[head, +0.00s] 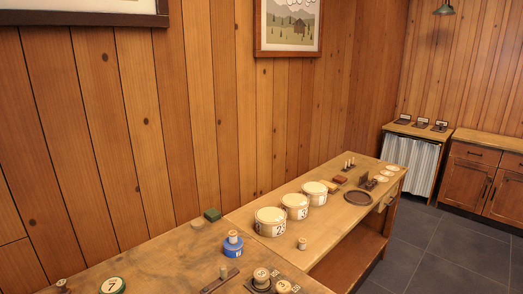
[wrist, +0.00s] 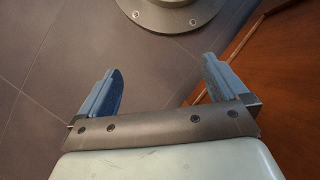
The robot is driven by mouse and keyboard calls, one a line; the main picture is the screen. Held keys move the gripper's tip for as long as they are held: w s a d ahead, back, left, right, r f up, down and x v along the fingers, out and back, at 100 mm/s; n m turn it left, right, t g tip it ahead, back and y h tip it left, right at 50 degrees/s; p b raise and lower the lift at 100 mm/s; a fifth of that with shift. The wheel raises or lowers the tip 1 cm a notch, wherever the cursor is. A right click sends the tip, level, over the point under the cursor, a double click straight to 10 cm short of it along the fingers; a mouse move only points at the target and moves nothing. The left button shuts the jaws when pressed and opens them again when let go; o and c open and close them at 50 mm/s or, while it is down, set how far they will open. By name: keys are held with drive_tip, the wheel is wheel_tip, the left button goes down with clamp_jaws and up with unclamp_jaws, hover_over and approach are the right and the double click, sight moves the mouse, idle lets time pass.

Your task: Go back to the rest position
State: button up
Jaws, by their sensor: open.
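My gripper (wrist: 162,88) shows in the wrist view with its two blue-grey fingers spread wide apart. It is open and nothing is between the fingers. Below it in the wrist view is the grey tiled floor (wrist: 50,50). My arm and gripper do not show in the head view. A small spool (head: 302,243) stands alone on the farther bench.
The near bench (head: 150,262) and the farther bench (head: 335,225) run along a plank wall. Three white lidded tubs (head: 296,206) and a dark round tray (head: 358,198) stand on the farther one. A reddish wooden surface (wrist: 270,90) lies right of my gripper. Open floor (head: 430,255) is at right.

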drive_tip(key=s+a+g, duration=0.1)
drive_tip(key=s+a, duration=0.8)
drive_tip(key=s, duration=0.2)
drive_tip(key=shift+a+h, duration=0.2)
drive_tip(key=shift+h, duration=0.2)
